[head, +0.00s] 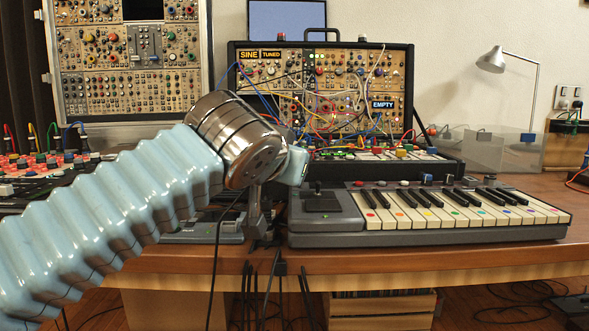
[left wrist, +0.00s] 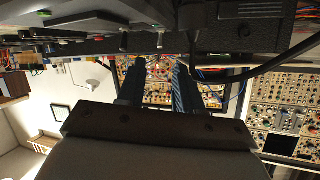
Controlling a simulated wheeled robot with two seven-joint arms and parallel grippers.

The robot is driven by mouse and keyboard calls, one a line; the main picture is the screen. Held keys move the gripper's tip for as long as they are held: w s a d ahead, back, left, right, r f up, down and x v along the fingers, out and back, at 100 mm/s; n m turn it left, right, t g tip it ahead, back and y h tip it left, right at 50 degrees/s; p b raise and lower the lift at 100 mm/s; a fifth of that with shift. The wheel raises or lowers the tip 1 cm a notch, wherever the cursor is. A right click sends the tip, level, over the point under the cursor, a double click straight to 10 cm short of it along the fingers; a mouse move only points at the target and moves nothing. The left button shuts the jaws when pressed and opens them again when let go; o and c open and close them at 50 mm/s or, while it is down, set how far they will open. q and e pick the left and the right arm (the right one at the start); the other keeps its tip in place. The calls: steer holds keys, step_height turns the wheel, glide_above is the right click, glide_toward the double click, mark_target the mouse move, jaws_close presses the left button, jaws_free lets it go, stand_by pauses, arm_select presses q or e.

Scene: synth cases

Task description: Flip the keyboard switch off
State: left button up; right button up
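The grey keyboard (head: 420,239) with cream and black keys lies on the wooden table at right in the head view. Its left end carries a dark square pad (head: 323,203). I cannot make out the keyboard's switch; the rear left part is partly behind my wrist. My left gripper (head: 260,222) is just left of the keyboard's left end, fingers low near the table; contact cannot be told. In the left wrist view my left gripper (left wrist: 157,82) has its two fingers apart with nothing seen between them. My right gripper is not in view.
A black synth case (head: 335,95) full of patch cables stands behind the keyboard, and a grey case (head: 140,60) stands at left. A mixer (head: 30,170) lies at far left. Cables hang over the front table edge. The table right of the keyboard is clear.

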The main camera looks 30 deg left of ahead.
arm_select(q)
steer(key=v, duration=0.6)
steer(key=shift+p, duration=0.35)
steer(key=shift+s, duration=0.1)
